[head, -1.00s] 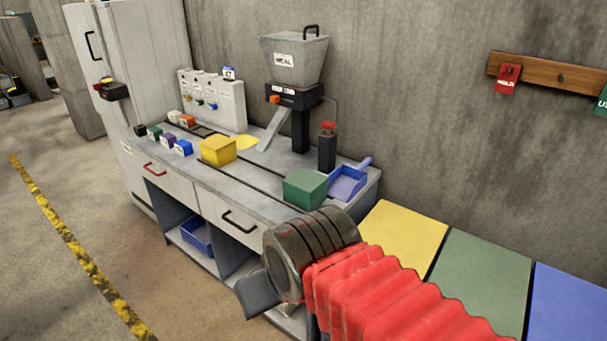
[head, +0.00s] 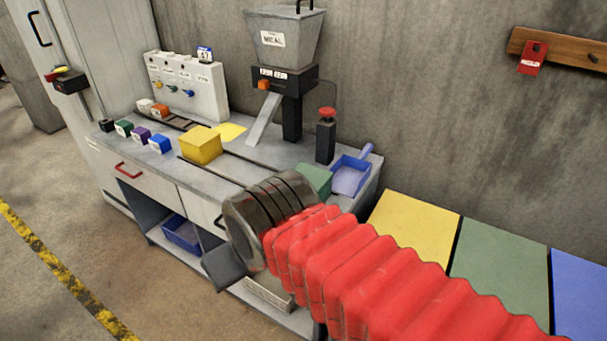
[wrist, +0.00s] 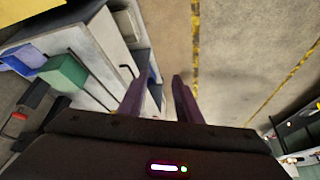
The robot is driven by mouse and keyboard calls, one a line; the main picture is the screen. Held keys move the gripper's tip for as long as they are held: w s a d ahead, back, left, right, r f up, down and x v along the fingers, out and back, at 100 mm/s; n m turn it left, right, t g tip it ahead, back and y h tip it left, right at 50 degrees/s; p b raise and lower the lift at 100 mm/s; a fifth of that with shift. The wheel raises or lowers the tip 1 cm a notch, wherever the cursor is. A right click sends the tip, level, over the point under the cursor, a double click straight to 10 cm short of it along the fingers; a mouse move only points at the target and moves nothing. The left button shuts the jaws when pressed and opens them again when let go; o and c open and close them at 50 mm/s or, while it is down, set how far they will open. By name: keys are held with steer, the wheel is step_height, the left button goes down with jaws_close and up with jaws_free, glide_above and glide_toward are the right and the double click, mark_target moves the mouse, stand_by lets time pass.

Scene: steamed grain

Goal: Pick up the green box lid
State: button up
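The green box (head: 316,178) stands on the grey bench near its right end, partly hidden behind my arm in the head view. Its top is a flat green face; I cannot make out a seam between lid and box. In the wrist view the green box (wrist: 67,76) is at the left. My gripper (wrist: 157,82) points past the bench front toward the floor, with its two dark fingers apart and nothing between them. It is to the right of the green box there, not touching it. In the head view my arm hides most of the gripper.
A yellow box (head: 201,146) stands further left on the bench. A meal hopper (head: 284,45) and a red-topped black post (head: 326,138) rise behind. Yellow, green and blue floor panels lie at right.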

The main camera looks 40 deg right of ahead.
steer(key=shift+o, duration=0.5)
